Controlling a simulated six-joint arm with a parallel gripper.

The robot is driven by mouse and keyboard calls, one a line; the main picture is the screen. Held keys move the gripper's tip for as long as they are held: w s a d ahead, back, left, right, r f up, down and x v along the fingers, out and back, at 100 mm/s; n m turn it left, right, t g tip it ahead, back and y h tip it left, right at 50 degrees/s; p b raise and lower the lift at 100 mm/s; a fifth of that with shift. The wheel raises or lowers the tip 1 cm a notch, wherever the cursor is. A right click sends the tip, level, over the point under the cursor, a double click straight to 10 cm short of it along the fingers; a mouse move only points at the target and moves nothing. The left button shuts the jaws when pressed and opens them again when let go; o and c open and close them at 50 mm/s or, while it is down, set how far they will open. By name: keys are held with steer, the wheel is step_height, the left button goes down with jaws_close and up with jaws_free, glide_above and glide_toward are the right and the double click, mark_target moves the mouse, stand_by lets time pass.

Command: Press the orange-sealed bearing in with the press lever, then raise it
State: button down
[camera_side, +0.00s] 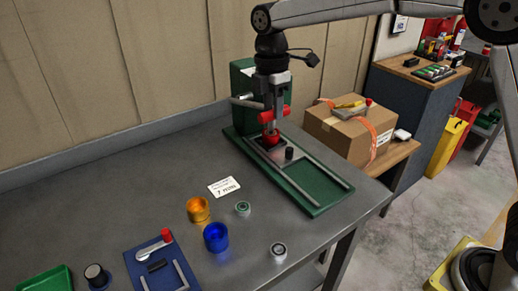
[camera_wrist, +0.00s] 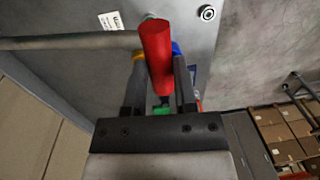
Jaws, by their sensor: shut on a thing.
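The press is a green column (camera_side: 243,80) on a green base (camera_side: 313,188) with rails. My gripper (camera_side: 271,122) is at the press, shut on the red lever handle (camera_side: 287,113). In the wrist view the red handle (camera_wrist: 157,50) lies between my two fingers (camera_wrist: 162,88), and a grey bar (camera_wrist: 70,42) runs off to the left. A round red part (camera_side: 271,138) sits on the base just below my fingers. The orange-sealed bearing cannot be made out; the press and my gripper cover part of that spot.
A green-ringed bearing (camera_side: 242,208), a grey bearing (camera_side: 278,250), an orange cup (camera_side: 198,209), a blue cup (camera_side: 216,237) and a white card (camera_side: 224,187) are on the bench. A blue fixture (camera_side: 160,265) is at the front. A cardboard box (camera_side: 350,130) stands right of the press.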

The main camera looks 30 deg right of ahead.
steer(key=shift+w+d+r, duration=0.15)
steer(key=shift+w+r, duration=0.85)
steer(key=shift+r, duration=0.15)
steer(key=shift+c, duration=2.1)
jaws_free()
steer(key=shift+w, duration=0.1)
steer(key=shift+r, duration=0.15)
step_height(320, 180, up, 8)
steer(key=shift+w+f, duration=0.15)
steer(key=shift+f, duration=0.1)
